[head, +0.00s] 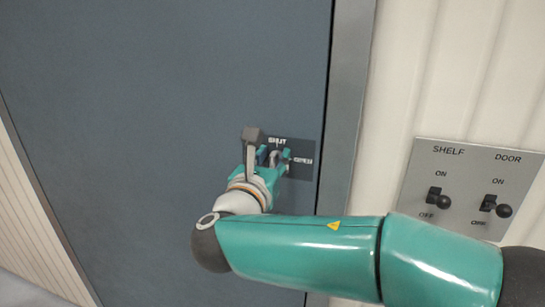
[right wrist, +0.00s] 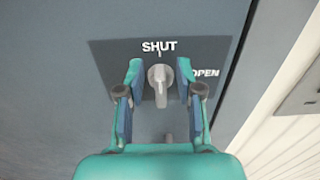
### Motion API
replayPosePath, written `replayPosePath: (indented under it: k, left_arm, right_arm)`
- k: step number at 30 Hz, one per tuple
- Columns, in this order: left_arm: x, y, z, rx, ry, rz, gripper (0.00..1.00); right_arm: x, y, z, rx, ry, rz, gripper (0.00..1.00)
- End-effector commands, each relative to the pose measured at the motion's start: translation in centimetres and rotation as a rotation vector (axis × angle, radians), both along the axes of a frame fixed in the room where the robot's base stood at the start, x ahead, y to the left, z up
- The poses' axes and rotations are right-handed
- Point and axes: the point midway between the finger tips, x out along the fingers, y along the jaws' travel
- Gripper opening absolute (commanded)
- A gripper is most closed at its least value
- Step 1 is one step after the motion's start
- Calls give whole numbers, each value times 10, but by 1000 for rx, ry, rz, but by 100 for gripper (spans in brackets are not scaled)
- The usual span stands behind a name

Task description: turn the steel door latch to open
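The steel door latch (right wrist: 160,87) is a small grey lever on a dark plate (right wrist: 108,62) on the blue-grey door. The plate reads SHUT above the latch and OPEN to its right. The lever lies in line with the SHUT mark, upright in the right wrist view. My right gripper (right wrist: 160,70) is open, with one finger on each side of the latch and a visible gap on both sides. In the head view, my right gripper (head: 274,157) is at the plate and partly hides the latch (head: 273,158). My left gripper is not in view.
The door (head: 165,90) fills the left, with its frame (head: 345,110) right of the plate. A grey switch panel (head: 465,185) labelled SHELF and DOOR, with two black toggles, is on the ribbed wall (head: 455,70) to the right.

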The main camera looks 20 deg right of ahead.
Motion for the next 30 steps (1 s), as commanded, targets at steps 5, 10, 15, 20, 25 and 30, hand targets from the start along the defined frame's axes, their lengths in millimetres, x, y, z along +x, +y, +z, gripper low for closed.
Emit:
replayPosePath:
  k: [5, 10, 15, 20, 25, 30]
  left_arm:
    - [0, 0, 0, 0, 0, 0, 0]
    - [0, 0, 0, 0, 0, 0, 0]
    - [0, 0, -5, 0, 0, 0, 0]
    - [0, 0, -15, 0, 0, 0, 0]
    - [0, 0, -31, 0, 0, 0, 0]
    - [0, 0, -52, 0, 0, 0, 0]
  right_arm:
    - [0, 0, 0, 0, 0, 1, 2]
    - [0, 1, 0, 2, -1, 1, 0]
    - [0, 0, -1, 20, -13, 1, 0]
    - [-1, -1, -2, 68, -47, 1, 0]
    - [-2, -2, -5, 156, -107, 2, 0]
    - [-4, -4, -7, 275, -188, 2, 0]
